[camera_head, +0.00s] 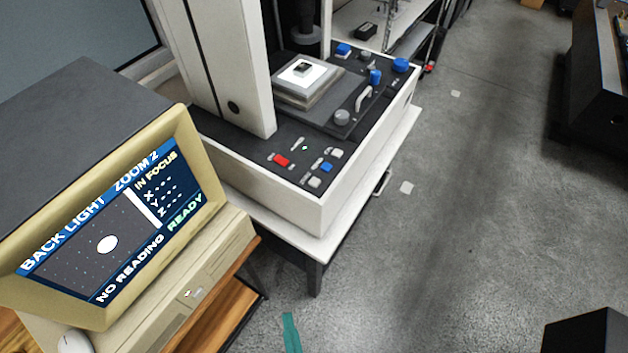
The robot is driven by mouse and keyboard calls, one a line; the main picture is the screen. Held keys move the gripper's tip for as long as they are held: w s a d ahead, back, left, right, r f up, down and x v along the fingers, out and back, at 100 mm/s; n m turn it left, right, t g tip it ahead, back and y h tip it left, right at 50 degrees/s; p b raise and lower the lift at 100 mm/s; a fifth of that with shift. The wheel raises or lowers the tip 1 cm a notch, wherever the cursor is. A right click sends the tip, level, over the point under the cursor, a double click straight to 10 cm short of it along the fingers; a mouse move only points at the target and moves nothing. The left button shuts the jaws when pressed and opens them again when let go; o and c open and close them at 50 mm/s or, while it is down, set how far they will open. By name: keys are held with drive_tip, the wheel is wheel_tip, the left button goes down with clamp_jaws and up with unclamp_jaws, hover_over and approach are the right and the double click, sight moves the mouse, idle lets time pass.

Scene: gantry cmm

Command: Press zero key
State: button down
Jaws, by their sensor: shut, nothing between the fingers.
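The measuring machine (262,185) has a black front panel with a few small keys. These are a red key (281,160), a blue key (325,167) and white keys (337,153) (314,182). Their labels are too small to read, so I cannot tell which is the zero key. A small green light (305,148) shows on the panel. The monitor (110,225) at the left reads BACK LIGHT, ZOOM 2, IN FOCUS, NO READING and READY, with dashes after X, Y and Z. My gripper is not in view.
The machine stands on a white table (335,232) with a dark leg. Its stage (308,95) bears a small dark part, with blue knobs (400,65) behind. Grey floor (480,200) lies open to the right. A dark bench (600,95) stands at the far right.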

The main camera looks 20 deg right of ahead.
drive_tip(key=w+d+r+n+g+y, duration=0.1)
drive_tip(key=w+r+n+y, duration=0.1)
drive_tip(key=w, duration=1.1)
drive_tip(key=w+d+r+n+y, duration=0.1)
drive_tip(key=w+d+r, duration=0.15)
drive_tip(key=w, duration=1.15)
wheel_tip(320, 180, up, 18)
drive_tip(key=n+g+y, duration=0.1)
drive_tip(key=n+g, duration=0.4)
drive_tip(key=n, duration=0.6)
hover_over(318, 185)
drive_tip(key=shift+f, duration=0.15)
drive_tip(key=shift+f, duration=4.35)
drive_tip(key=shift+f, duration=0.15)
drive_tip(key=shift+f, duration=0.25)
